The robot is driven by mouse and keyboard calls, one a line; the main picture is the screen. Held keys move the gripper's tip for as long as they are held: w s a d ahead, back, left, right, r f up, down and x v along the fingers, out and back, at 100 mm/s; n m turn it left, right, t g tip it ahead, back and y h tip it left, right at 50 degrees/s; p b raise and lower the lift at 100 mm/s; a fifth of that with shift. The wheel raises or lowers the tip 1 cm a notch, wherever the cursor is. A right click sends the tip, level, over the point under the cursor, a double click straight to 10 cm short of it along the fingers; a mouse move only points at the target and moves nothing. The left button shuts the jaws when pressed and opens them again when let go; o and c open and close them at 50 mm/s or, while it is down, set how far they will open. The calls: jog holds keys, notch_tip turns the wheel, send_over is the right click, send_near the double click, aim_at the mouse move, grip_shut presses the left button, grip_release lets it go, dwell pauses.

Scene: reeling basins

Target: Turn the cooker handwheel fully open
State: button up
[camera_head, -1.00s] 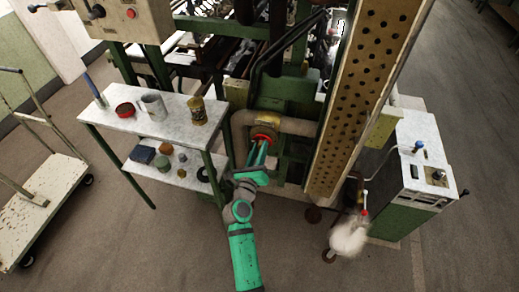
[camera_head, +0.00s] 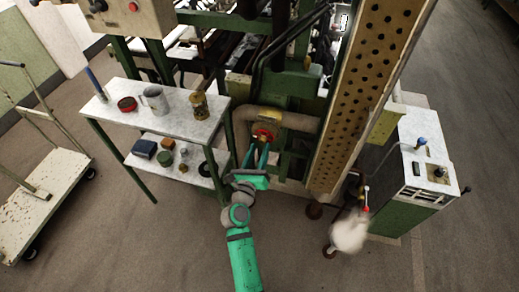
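The red cooker handwheel (camera_head: 265,135) sits on a brass-coloured valve at the thick tan pipe, in the middle of the view. My gripper (camera_head: 258,151) is just below and in front of the handwheel. Its two green fingers stand apart with nothing visible clamped between them, so it looks open. The fingertips seem short of the wheel's rim, but contact is hard to judge at this size. How far the wheel is turned cannot be read.
A two-shelf table (camera_head: 180,115) with a mug, tins and small items stands close on the left. A perforated tan panel (camera_head: 371,95) slants up on the right. A green-and-white cabinet (camera_head: 420,165) stands farther right, and a cart (camera_head: 45,205) far left.

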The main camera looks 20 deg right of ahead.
aim_at(262, 143)
jog(key=m, duration=0.4)
jog(key=shift+x, duration=1.55)
jog(key=shift+c, duration=0.3)
jog(key=shift+s, duration=0.1)
grip_shut()
jog(key=n, duration=0.6)
jog(key=shift+o, duration=0.3)
grip_release()
